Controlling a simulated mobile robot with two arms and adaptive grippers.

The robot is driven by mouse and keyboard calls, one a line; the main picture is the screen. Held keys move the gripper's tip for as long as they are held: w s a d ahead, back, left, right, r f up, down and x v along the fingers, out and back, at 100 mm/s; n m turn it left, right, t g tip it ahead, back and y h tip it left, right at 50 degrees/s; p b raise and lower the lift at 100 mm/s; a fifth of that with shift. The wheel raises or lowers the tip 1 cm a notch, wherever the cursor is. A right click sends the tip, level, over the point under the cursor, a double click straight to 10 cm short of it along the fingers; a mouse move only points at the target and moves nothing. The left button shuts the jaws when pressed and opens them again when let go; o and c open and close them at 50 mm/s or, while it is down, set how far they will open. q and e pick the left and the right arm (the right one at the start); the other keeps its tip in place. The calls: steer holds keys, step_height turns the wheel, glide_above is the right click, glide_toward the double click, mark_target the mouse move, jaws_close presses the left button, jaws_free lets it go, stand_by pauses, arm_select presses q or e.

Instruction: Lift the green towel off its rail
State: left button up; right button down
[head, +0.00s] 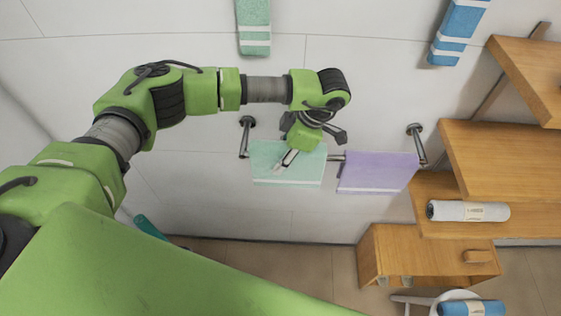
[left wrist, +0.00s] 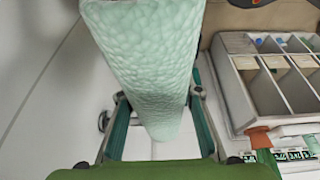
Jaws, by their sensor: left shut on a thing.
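The green towel (head: 302,174), pale mint with a white stripe near its lower edge, hangs over the left part of the wall rail (head: 336,158). My left gripper (head: 289,158) is at the towel's upper part, shut on it. In the left wrist view the textured green towel (left wrist: 150,60) fills the space between the fingers of my left gripper (left wrist: 158,105). The fingers hide part of the towel in the head view. My right gripper is not in view.
A purple towel (head: 375,172) hangs beside it on the same rail. Another green towel (head: 254,25) and a blue towel (head: 455,35) hang higher up. Wooden shelves (head: 500,150) stand to the right, with a grey rolled towel (head: 455,210). A compartmented organiser (left wrist: 270,80) shows in the left wrist view.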

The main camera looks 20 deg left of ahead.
arm_select(q)
step_height(320, 180, up, 14)
steer(key=b, duration=0.4)
steer(key=shift+f, duration=0.1)
step_height(320, 180, up, 2)
steer(key=shift+r, duration=0.15)
steer(key=shift+r, duration=0.2)
steer(key=shift+s, duration=0.15)
